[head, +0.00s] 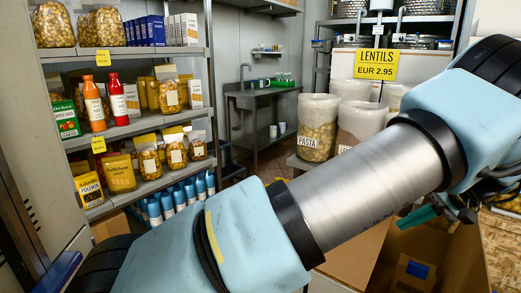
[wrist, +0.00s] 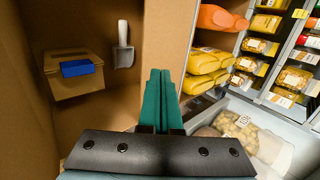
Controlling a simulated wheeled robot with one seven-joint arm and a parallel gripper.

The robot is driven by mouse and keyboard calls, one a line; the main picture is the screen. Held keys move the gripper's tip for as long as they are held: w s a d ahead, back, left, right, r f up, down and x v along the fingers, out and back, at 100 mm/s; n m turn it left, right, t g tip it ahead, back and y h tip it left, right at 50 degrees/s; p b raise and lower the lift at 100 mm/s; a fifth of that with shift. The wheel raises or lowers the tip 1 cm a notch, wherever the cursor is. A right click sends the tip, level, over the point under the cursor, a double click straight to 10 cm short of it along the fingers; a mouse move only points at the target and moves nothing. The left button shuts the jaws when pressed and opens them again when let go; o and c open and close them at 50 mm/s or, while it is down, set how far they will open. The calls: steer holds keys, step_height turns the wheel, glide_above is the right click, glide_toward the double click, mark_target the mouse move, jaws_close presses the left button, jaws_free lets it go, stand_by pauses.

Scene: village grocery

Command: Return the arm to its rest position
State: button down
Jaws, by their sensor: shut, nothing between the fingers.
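My arm crosses the head view from the bottom left to the right edge. My gripper (wrist: 160,78) shows in the wrist view with its two green fingers together and nothing between them. A green finger part (head: 416,217) also shows in the head view, just above an open cardboard box (head: 462,258); the rest of the gripper is hidden there. In the wrist view the fingers point along the edge of a cardboard wall (wrist: 160,30). I cannot tell whether they touch it.
Left shelves hold bottles, bags and packs (head: 122,178). Tubs of pasta (head: 318,122) and lentils (head: 360,122) stand behind my arm, near a yellow price sign (head: 376,65). A small blue-labelled carton (wrist: 75,80) and a grey scoop (wrist: 123,50) are by the cardboard.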

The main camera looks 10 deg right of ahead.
steer(key=w+a+r+n+g+h+p, duration=0.15)
steer(key=w+a, duration=0.25)
steer(key=a, duration=0.5)
steer(key=w+a+r+n+g+h, duration=0.15)
steer(key=w+a, duration=0.25)
steer(key=a, duration=0.5)
steer(key=w+a+r+n+g+p, duration=0.1)
steer(key=w+a+r+g, duration=0.15)
steer(key=w+a, duration=0.45)
steer(key=s+a+r+n+t+h+p, duration=0.1)
steer(key=s+a, duration=0.5)
steer(key=a, duration=0.6)
steer(key=s+a+r+n+t+h+p, duration=0.1)
steer(key=s+a, duration=0.5)
steer(key=a, duration=0.6)
step_height(320, 180, up, 3)
steer(key=shift+f+n+h, duration=0.2)
steer(key=shift+n+h, duration=0.3)
steer(key=shift+h, duration=0.2)
